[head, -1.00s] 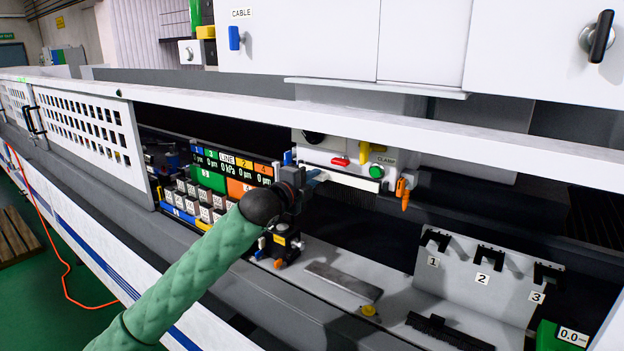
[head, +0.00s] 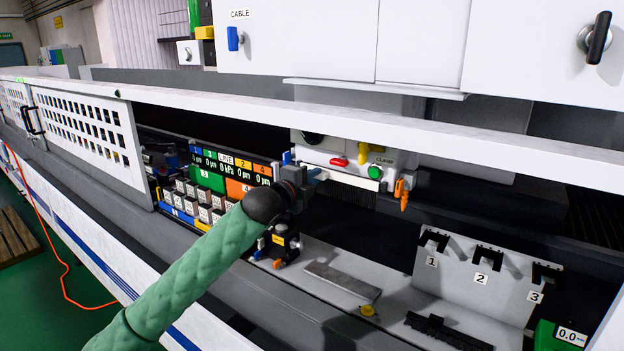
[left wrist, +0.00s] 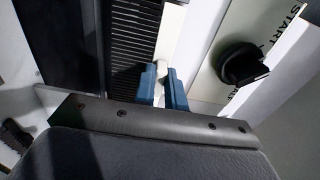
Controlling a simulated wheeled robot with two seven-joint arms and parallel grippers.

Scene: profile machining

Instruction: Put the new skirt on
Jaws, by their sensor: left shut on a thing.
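My left gripper (head: 313,176) reaches in from the left, in front of the machine head. Its blue fingers (left wrist: 164,88) are closed on the end of a white strip (head: 350,180), which runs right below the clamp panel. In the left wrist view a small white end (left wrist: 163,68) shows at the fingertips, beside a dark ribbed strip (left wrist: 131,48). Whether the white strip is seated against the head cannot be told. A dark bristled strip (head: 450,331) lies on the bed at the lower right. My right gripper is not in view.
The clamp panel has a green button (head: 376,172), a red knob (head: 339,161) and a yellow lever (head: 364,151). A grey rack (head: 478,275) numbered 1 to 3 stands at right. A flat metal bar (head: 342,282) lies on the bed. A white beam (head: 430,144) crosses above.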

